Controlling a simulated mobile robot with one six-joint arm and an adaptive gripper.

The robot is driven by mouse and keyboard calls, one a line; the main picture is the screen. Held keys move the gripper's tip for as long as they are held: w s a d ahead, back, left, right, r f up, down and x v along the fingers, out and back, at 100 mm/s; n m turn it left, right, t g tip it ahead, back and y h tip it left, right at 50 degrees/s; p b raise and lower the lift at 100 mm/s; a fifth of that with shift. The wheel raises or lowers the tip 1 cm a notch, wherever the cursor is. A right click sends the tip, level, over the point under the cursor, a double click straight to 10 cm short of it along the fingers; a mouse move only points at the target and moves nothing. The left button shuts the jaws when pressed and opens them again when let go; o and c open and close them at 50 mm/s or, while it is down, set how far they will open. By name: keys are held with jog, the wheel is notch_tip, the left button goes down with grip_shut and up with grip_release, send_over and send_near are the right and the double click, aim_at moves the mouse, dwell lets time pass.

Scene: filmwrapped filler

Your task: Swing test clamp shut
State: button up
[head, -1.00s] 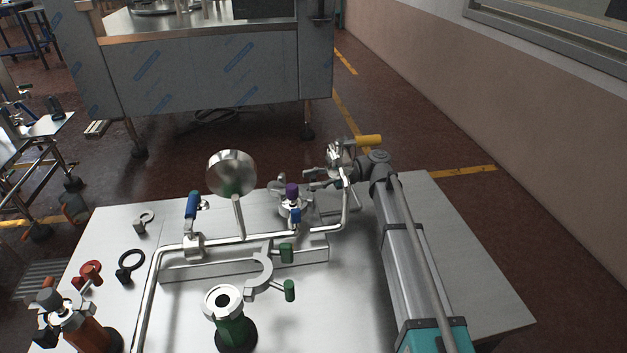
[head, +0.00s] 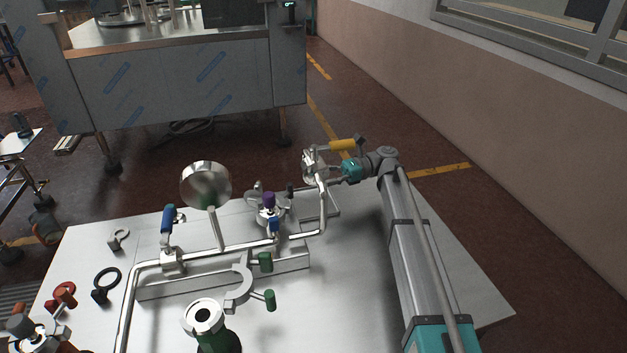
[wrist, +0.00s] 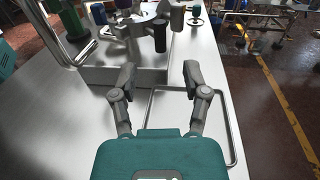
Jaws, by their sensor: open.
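The likely test clamp is a grey ring-shaped clamp (head: 241,291) with two green handles, standing open at the front of the metal rail in the head view. It is close behind a green-bodied fitting with a white ringed top (head: 204,317). My gripper (wrist: 157,76) is open and empty in the wrist view, its two dark fingers spread over bare tabletop. Fittings with dark handles (wrist: 158,37) lie beyond the left finger; I cannot tell which belong to the clamp. In the head view my teal wrist is behind the pipe's right end, well apart from the clamp, and the fingers are mostly hidden.
A metal rail (head: 160,289) and bent pipe (head: 125,310) cross the table (head: 345,290). A round mirror-like disc (head: 206,185), a blue-handled valve (head: 168,219), a purple-capped fitting (head: 269,201) and a yellow handle (head: 342,145) stand around.

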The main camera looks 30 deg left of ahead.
jog(key=shift+w+d, duration=0.4)
jog(key=shift+w, duration=0.2)
jog(key=shift+r, duration=0.1)
jog(key=c, duration=0.4)
jog(key=shift+s+d+r+m+t+y+p, duration=0.2)
jog(key=shift+d+p, duration=0.1)
jog(key=shift+p, duration=0.15)
jog(key=shift+s+d+r+m+t+y+p, duration=0.1)
jog(key=shift+d+m+t+p, duration=0.1)
jog(key=shift+d+p, duration=0.15)
grip_shut()
jog(key=d+r+m+t+y+p, duration=0.1)
jog(key=d+m+t+p, duration=0.2)
jog(key=d+t+p, duration=0.3)
jog(key=shift+d+r+m+y, duration=0.15)
jog(key=shift+m+y, duration=0.15)
jog(key=shift+m, duration=0.1)
